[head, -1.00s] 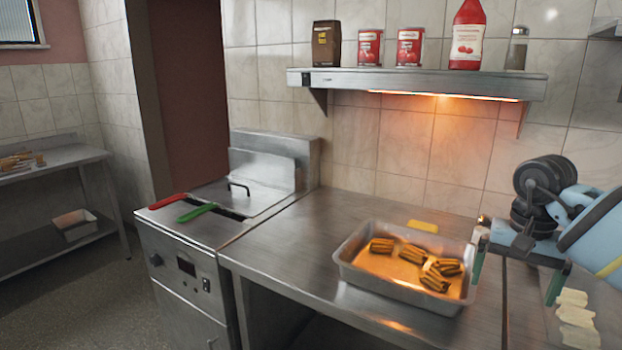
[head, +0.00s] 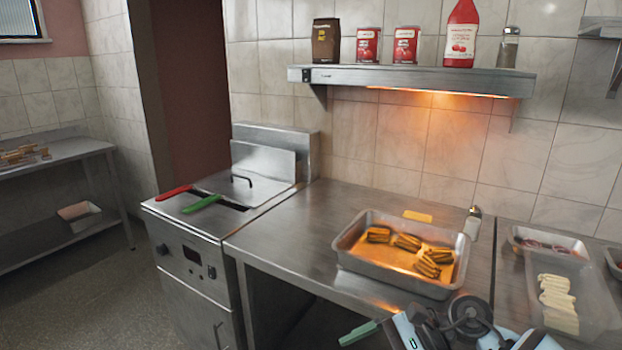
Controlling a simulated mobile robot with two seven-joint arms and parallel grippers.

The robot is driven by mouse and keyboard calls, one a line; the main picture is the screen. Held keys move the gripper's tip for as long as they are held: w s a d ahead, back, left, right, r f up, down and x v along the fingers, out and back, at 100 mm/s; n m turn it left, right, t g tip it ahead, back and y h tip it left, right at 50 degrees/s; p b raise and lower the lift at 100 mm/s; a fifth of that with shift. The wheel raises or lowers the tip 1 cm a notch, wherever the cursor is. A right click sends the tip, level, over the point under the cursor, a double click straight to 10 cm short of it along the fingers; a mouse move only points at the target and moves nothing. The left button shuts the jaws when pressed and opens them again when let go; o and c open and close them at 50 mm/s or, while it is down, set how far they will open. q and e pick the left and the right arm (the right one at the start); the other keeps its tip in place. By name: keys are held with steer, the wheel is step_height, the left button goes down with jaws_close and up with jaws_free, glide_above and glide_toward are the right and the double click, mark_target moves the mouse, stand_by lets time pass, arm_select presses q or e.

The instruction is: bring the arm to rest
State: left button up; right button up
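My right gripper (head: 362,332) is low at the bottom edge of the head view, in front of the steel counter. One green finger shows at its left; the other finger is hidden or cut off, so I cannot tell whether it is open. I see nothing held in the visible part. Part of my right arm (head: 465,322), with dark round joints, shows beside it and runs out of the bottom of the picture. My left gripper is not in view.
A metal tray (head: 362,262) with several browned, striped pieces stands on the counter (head: 300,235), behind my arm. A fryer (head: 190,262) with red and green handles is left. Pale slices (head: 558,302) lie at right. A shelf (head: 420,80) with bottles and cans hangs above.

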steer(key=s+a+m+t+y+p, duration=0.1)
steer(key=s+a+m+t+y, duration=0.2)
steer(key=m, duration=0.5)
steer(key=s+a+m+t+y, duration=0.2)
steer(key=m+t+y, duration=0.25)
steer(key=m, duration=0.35)
steer(key=s+d+f+m+t+h+p, duration=0.1)
steer(key=s+d+f+m+t+h, duration=0.35)
steer(key=m, duration=0.85)
steer(key=s+d+f+m+t+h+p, duration=0.1)
steer(key=d+f+m+t+h, duration=0.45)
steer(key=m, duration=0.85)
arm_select(q)
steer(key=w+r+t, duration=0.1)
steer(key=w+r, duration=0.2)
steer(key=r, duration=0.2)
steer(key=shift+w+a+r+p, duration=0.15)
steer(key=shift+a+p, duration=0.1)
steer(key=shift+p, duration=0.15)
arm_select(e)
steer(key=s+d+f+m+g+h, duration=0.2)
steer(key=s+f+m, duration=0.4)
steer(key=s, duration=0.4)
steer(key=s+d+f+m+g+h, duration=0.3)
steer(key=s+f+m+g+h, duration=0.2)
steer(key=s, duration=0.5)
step_height(320, 180, down, 2)
steer(key=m+h, duration=0.1)
steer(key=m, duration=0.2)
steer(key=shift+d, duration=0.35)
